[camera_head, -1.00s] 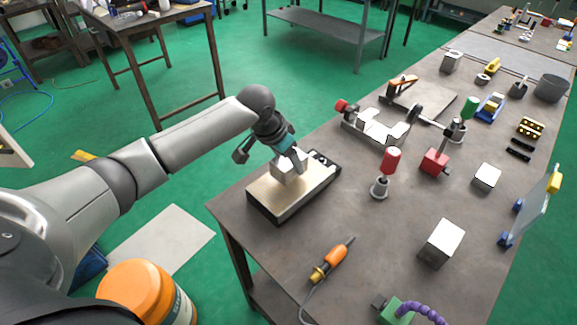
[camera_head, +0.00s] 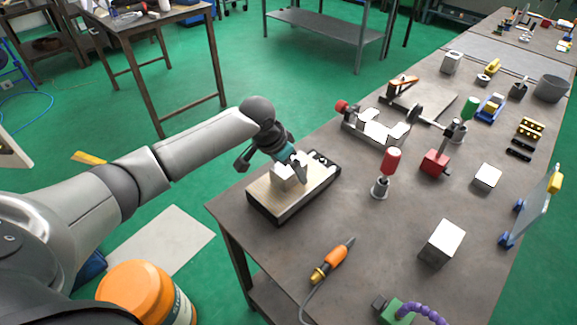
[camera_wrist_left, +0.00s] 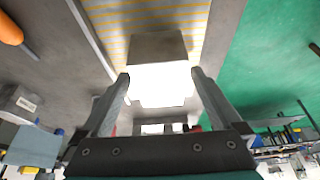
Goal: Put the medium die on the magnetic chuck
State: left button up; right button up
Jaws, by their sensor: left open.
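The medium die (camera_head: 284,179), a plain silvery block, rests on the magnetic chuck (camera_head: 262,199), a low slab with a tan top and dark sides near the table's left edge. My left gripper (camera_head: 297,168) is open just behind and to the right of the die. In the left wrist view the die (camera_wrist_left: 157,48) sits on the yellow-striped chuck top (camera_wrist_left: 105,22). The two fingers of my left gripper (camera_wrist_left: 160,78) stand apart at either side of the die's bright near end. Whether they touch it I cannot tell. My right gripper is not in view.
A larger block (camera_head: 441,242) and a smaller block (camera_head: 487,176) stand on the table's right side. A red-handled tool (camera_head: 391,161) stands right of the chuck. An orange-handled tool (camera_head: 333,258) with a cord lies in front. A fixture (camera_head: 377,127) stands behind.

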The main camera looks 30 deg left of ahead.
pick_arm(q)
jog(key=shift+r, duration=0.1)
jog(key=p+v, duration=0.2)
jog(key=v, duration=1)
